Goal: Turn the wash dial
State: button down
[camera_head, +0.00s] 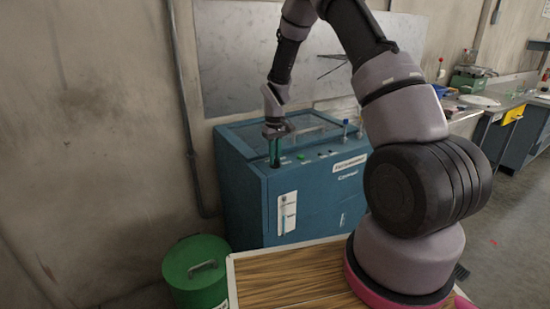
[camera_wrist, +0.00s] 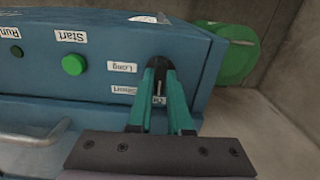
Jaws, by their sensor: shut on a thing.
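The wash dial (camera_wrist: 159,64) is a dark round knob on the top panel of the blue machine (camera_head: 262,205), near its left front corner. In the wrist view it sits beside the labels "Long" and "Short", with an "Off" label close by between my fingers. My gripper (camera_wrist: 160,76) has teal fingers and is shut on the dial, which they partly hide. I cannot tell which label the dial points at.
A green Start button (camera_wrist: 74,65) and a dark Run light (camera_wrist: 16,51) share the panel. A metal handle (camera_wrist: 35,137) lies close to my gripper. A green lidded bin (camera_head: 197,270) stands left of the machine, with a wooden tabletop (camera_head: 290,275) in front.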

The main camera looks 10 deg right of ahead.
jog(key=c, duration=0.8)
grip_release()
jog(key=shift+c, duration=0.2)
notch_tip(320, 180, up, 11)
